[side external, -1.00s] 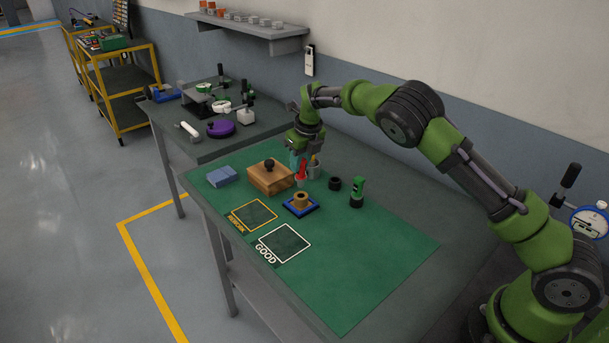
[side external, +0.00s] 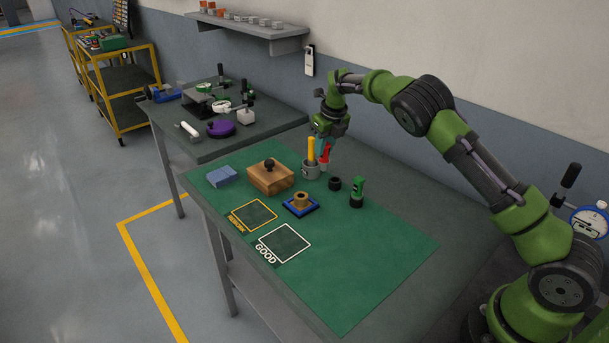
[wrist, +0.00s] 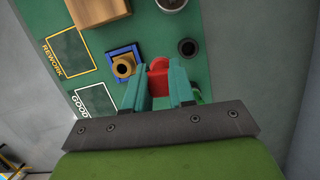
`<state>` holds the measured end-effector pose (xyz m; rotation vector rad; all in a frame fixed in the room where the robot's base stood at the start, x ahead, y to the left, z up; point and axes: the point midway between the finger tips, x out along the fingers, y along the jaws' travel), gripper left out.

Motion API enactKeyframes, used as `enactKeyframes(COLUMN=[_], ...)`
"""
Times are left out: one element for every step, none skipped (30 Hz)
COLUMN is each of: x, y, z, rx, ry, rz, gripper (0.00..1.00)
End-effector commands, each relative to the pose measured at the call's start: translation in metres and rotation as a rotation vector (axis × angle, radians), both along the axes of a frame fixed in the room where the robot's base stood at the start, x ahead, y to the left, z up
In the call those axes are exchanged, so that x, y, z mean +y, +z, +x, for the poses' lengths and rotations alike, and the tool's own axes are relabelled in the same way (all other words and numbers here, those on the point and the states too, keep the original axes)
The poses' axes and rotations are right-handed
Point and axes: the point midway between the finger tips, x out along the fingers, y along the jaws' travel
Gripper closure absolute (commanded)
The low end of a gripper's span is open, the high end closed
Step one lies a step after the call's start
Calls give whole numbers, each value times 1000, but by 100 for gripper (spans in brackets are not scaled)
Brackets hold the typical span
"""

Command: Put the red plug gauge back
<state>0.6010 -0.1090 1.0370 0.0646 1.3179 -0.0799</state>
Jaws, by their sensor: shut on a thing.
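My gripper (side external: 325,143) is shut on the red plug gauge (side external: 325,155) and holds it roughly upright beside the grey cup. In the wrist view the red gauge (wrist: 159,68) shows between the teal fingers. A black round holder (side external: 334,183) stands on the green mat, a little nearer the camera than the gauge; its dark open top also shows in the wrist view (wrist: 187,47). A green plug gauge (side external: 358,187) stands in a similar black holder to the right. Whether the red gauge's lower end clears the mat is hard to tell.
A grey cup (side external: 310,171) with a yellow-handled tool (side external: 311,149) is just left of the gauge. A brass ring (side external: 300,199) sits on a blue base. A wooden block (side external: 270,179) with a black knob and a blue block (side external: 222,176) are left. The mat's right side is clear.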

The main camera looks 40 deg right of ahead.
Motion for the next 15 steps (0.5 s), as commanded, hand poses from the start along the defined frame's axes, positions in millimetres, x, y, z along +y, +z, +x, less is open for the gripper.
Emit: enactKeyframes(x=[-19, -27, -36, -43, -48, -54, -56, -58, -54, -53, -52, -52, -52, -52, -52], y=[2, 2, 3, 4, 5, 7, 8, 10, 12, 12, 12, 12, 12, 12, 12], z=[0, -1, -1, -2, -2, -2, -1, -1, 1, 1, 0, 0, 0, 0, 0], rx=[-2, -2, -3, -2, -2, -3, -3, -4, -4, -3, -1, 1, 1, 1, 1], ry=[-7, -6, -1, 2, 10, 19, 34, 48, 70, 80, 87, 93, 96, 97, 97], rz=[2, 1, 1, 1, 1, 0, 0, 1, -1, 0, -1, -1, -1, -1, -2], gripper=[100, 100, 100, 100, 100, 100, 100, 100, 100, 100, 100, 100, 100, 100, 100])
